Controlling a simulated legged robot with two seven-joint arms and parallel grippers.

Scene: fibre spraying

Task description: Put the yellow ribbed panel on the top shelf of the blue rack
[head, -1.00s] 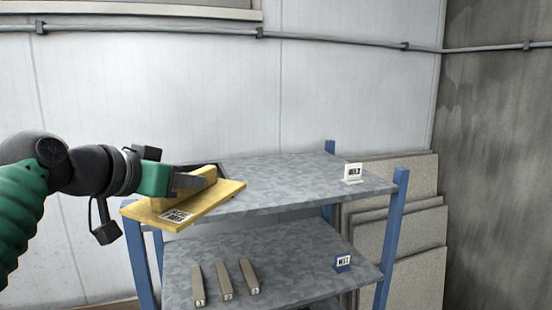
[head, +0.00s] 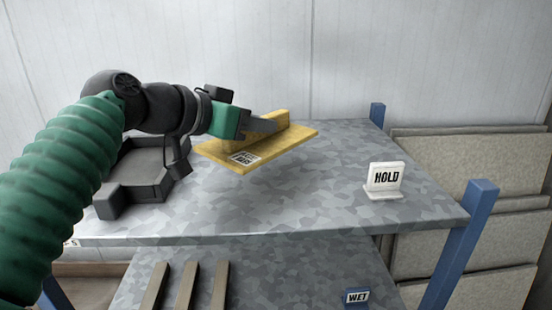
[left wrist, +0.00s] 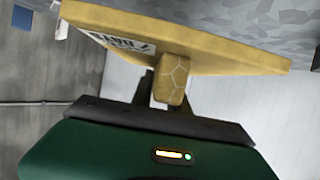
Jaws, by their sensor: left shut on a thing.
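The yellow ribbed panel (head: 250,152) is a flat plate with a raised rib on top and a black-and-white label near one edge. My left gripper (head: 265,126) is shut on its rib and holds it over the top shelf (head: 320,200) of the blue rack (head: 462,240). I cannot tell whether the panel touches the shelf. In the left wrist view the panel (left wrist: 200,45) fills the upper part, its rib between the fingers (left wrist: 165,95). My right gripper is not in view.
A white HOLD sign (head: 387,178) stands on the top shelf at right. A dark grey tray (head: 140,170) sits at its left, behind my arm. The lower shelf bears several grey bars (head: 185,287) and a blue WET sign (head: 356,297). Grey boards (head: 470,155) lean at right.

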